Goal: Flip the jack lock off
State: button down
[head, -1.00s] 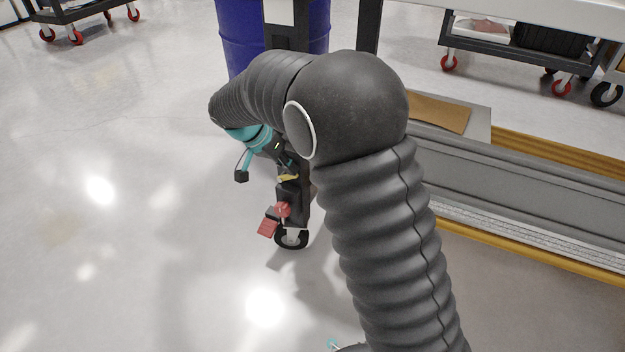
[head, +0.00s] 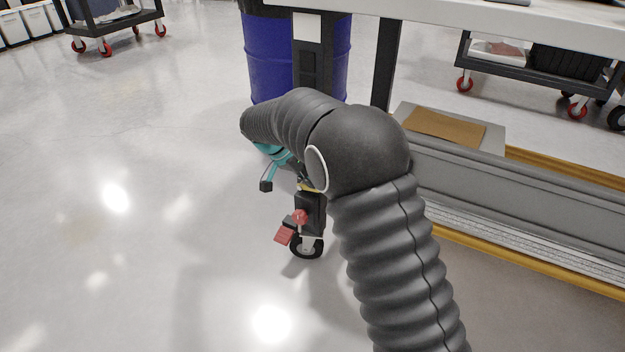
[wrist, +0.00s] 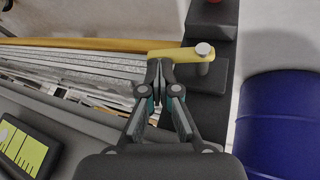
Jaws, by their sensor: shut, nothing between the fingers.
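A yellow lever (wrist: 178,55) with a silver bolt head (wrist: 203,49) sits on a dark post in the wrist view. In the head view only a sliver of yellow (head: 309,187) shows beside my arm, above a red pedal (head: 284,234) and a black caster wheel (head: 307,248). I cannot tell for sure which part is the jack lock. My gripper (wrist: 159,66) is shut and empty, its fingertips at the left end of the yellow lever. I cannot tell if they touch it.
A blue drum (head: 296,62) stands behind the post; it also shows at the right of the wrist view (wrist: 281,125). A grey beam with yellow edges (head: 510,190) lies to the right under a white table (head: 420,14). Open floor (head: 120,240) is to the left.

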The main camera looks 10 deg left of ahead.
jog(key=shift+a, duration=0.1)
jog(key=s+d+r+p, duration=0.2)
jog(key=s+d+r, duration=0.2)
jog(key=r, duration=0.6)
jog(key=shift+s+d+p, duration=0.35)
jog(key=shift+s+d, duration=0.05)
jog(key=shift+s, duration=0.4)
